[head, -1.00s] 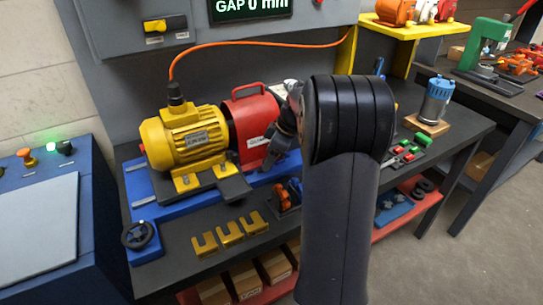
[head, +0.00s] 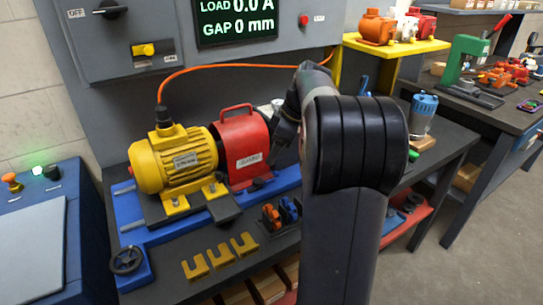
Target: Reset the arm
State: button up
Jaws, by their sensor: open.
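My arm rises through the middle of the head view, its dark rounded elbow in front of the bench. My gripper (head: 279,143) shows partly behind the arm, dark and small, pointing down beside the red housing. It is open, and I see nothing held in it. The yellow motor (head: 178,160) sits on a blue base (head: 133,235) on the bench, with an orange cable running from its top. The red housing with a handle (head: 241,150) stands right behind its right end. The arm hides part of the bench to the right.
Several yellow slotted shims (head: 220,255) lie at the bench's front. A grey panel (head: 125,45) with a display reading GAP 0 mm stands behind. A blue cabinet (head: 45,240) is at left. A blue motor (head: 422,115) stands at right. Open floor (head: 450,270) lies at front right.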

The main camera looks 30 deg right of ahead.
aim_at(259, 180)
jog(key=shift+f, duration=0.1)
jog(key=x, duration=1)
jog(key=shift+w+a+f, duration=0.1)
jog(key=shift+a+f, duration=0.1)
jog(key=shift+f, duration=0.15)
jog(key=shift+r, duration=0.1)
